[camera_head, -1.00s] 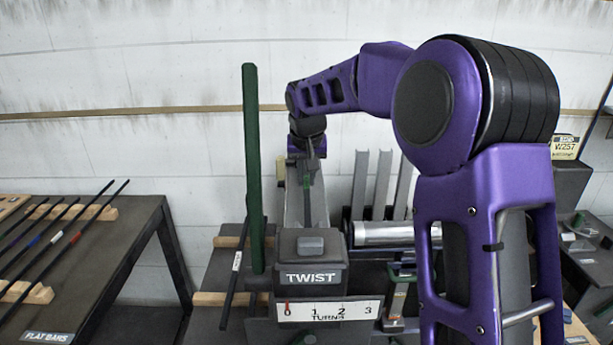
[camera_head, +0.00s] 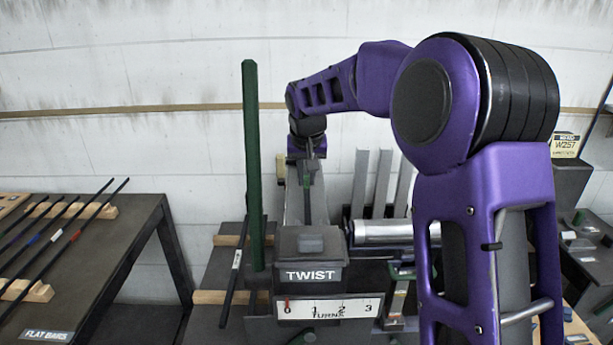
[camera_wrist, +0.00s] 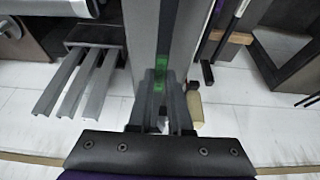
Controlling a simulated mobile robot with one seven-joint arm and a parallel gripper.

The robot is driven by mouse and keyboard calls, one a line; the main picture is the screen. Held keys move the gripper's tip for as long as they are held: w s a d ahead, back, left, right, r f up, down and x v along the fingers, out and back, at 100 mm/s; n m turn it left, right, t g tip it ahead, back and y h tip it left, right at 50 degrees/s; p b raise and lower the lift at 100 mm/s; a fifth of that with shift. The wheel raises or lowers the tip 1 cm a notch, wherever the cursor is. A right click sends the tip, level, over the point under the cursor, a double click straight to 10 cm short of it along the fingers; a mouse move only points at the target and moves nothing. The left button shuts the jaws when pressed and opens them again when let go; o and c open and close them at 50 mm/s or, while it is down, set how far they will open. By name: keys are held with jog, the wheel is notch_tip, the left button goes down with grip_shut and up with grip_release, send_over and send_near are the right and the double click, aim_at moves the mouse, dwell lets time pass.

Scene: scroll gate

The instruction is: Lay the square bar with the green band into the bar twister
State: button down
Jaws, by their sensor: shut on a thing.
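The dark square bar with the green band (camera_head: 306,184) points toward the bar twister's TWIST box (camera_head: 310,248). In the wrist view the bar's green band (camera_wrist: 160,76) lies just beyond the fingertips. My gripper (camera_head: 308,152) is shut on the bar near its far end; it also shows in the wrist view (camera_wrist: 163,112). The bar lies along and over the grey bed of the twister (camera_head: 293,205). I cannot tell whether it touches the bed. The bar's near end is hidden behind the TWIST box or too small to make out.
A tall green lever (camera_head: 252,165) rises left of the TWIST box. A dark bar (camera_head: 233,275) rests on wooden supports at left. The flat-bars table (camera_head: 120,245) holds several bars.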

jog(key=c, duration=0.9)
grip_release()
jog(key=shift+r, duration=0.1)
jog(key=shift+o, duration=0.7)
jog(key=p+v, duration=0.1)
jog(key=v, duration=1.6)
jog(key=shift+r+p, duration=0.2)
jog(key=shift+p, duration=0.2)
jog(key=shift+s, duration=0.1)
